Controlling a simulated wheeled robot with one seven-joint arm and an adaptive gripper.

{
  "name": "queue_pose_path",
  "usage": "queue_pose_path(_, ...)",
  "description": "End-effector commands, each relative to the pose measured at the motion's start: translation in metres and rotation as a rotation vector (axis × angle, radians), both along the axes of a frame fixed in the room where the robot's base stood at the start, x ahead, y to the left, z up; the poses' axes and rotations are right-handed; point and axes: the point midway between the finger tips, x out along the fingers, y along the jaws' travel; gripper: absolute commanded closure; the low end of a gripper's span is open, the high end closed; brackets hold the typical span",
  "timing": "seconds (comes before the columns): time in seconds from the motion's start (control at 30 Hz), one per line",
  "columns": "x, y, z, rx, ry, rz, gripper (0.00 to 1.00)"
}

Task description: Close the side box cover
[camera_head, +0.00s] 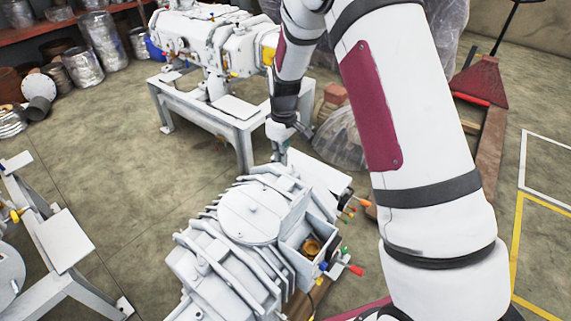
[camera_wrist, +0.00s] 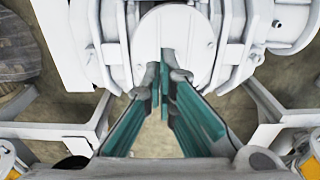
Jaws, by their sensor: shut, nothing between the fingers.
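The side box (camera_head: 294,248) is on the right flank of the near grey-white screw vacuum machine (camera_head: 215,265). It is open at the top, and a brass-coloured round part (camera_head: 312,247) shows inside. I cannot tell for certain which part is its cover; a flat pale plate (camera_head: 322,178) slants behind the box. My gripper (camera_head: 281,154) is beyond the machine, near the plate's upper left end, pointing down. In the wrist view its green fingers (camera_wrist: 160,88) are shut and empty. Whether they touch the plate cannot be told.
Colour-tipped valve handles (camera_head: 345,266) stick out beside the box. Another machine (camera_head: 210,42) stands on a white bench (camera_head: 200,120) behind; a round white flange (camera_wrist: 180,35) fills the top of the wrist view. Another bench (camera_head: 60,240) is at left. Open floor (camera_head: 105,155) lies between.

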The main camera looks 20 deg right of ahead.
Motion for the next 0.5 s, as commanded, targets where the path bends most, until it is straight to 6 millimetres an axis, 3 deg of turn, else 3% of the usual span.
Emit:
queue_pose_path(0.4, 0.001, 0.002, -0.08, -0.001, 0.004, -0.001, 1.0)
queue_pose_path(0.5, -0.007, -0.004, -0.089, -0.001, 0.003, -0.004, 1.0)
